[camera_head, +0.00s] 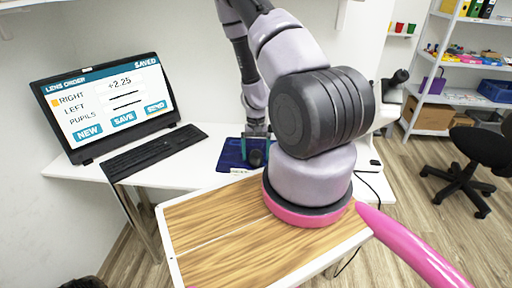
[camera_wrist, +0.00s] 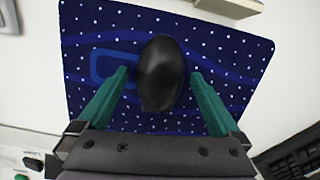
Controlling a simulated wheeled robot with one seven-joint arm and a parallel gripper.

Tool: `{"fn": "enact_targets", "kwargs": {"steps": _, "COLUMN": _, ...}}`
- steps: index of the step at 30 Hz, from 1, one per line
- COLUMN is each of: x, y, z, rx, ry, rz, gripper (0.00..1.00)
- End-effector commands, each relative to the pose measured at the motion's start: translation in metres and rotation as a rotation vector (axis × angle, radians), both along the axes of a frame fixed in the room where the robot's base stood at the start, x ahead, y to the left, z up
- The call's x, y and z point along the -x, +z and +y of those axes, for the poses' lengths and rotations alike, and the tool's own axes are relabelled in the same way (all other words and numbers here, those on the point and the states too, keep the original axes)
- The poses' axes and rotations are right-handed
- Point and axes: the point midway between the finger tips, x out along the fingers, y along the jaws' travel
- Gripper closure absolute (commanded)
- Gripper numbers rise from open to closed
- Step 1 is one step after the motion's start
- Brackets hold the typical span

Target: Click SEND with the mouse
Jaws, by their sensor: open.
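The monitor (camera_head: 108,105) stands on the white desk at the left. Its screen shows RIGHT, LEFT and PUPILS rows, NEW and SAVE buttons, and the SEND button (camera_head: 156,107) at lower right. "SAVED" shows at the top. The black mouse (camera_wrist: 161,72) lies on a dark blue dotted mouse pad (camera_wrist: 225,55). In the head view the mouse (camera_head: 256,157) is partly hidden by my gripper. My gripper (camera_wrist: 158,74) is open, with its green fingers on either side of the mouse. A small gap shows at each finger; I cannot tell the height exactly. No cursor is discernible on the screen.
A black keyboard (camera_head: 153,152) lies in front of the monitor, left of the pad. A wood-topped surface (camera_head: 215,225) is in the foreground under my arm. A white instrument (camera_head: 388,105) stands to the right. Shelves and a black chair (camera_head: 470,165) are farther right.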

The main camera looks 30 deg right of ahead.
Motion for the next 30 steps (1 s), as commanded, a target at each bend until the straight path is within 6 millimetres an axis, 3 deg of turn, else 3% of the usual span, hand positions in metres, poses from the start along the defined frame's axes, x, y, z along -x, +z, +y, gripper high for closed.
{"fn": "enact_targets", "kwargs": {"steps": 15, "x": -0.013, "y": 0.091, "z": -0.007, "rx": 0.002, "ry": 0.002, "rz": -0.004, "gripper": 0.00}}
{"fn": "enact_targets", "kwargs": {"steps": 21, "x": -0.013, "y": 0.101, "z": -0.007, "rx": 0.001, "ry": 0.000, "rz": 0.000, "gripper": 0.00}}
{"fn": "enact_targets", "kwargs": {"steps": 30, "x": -0.013, "y": 0.101, "z": -0.008, "rx": 0.001, "ry": 0.000, "rz": 0.000, "gripper": 0.00}}
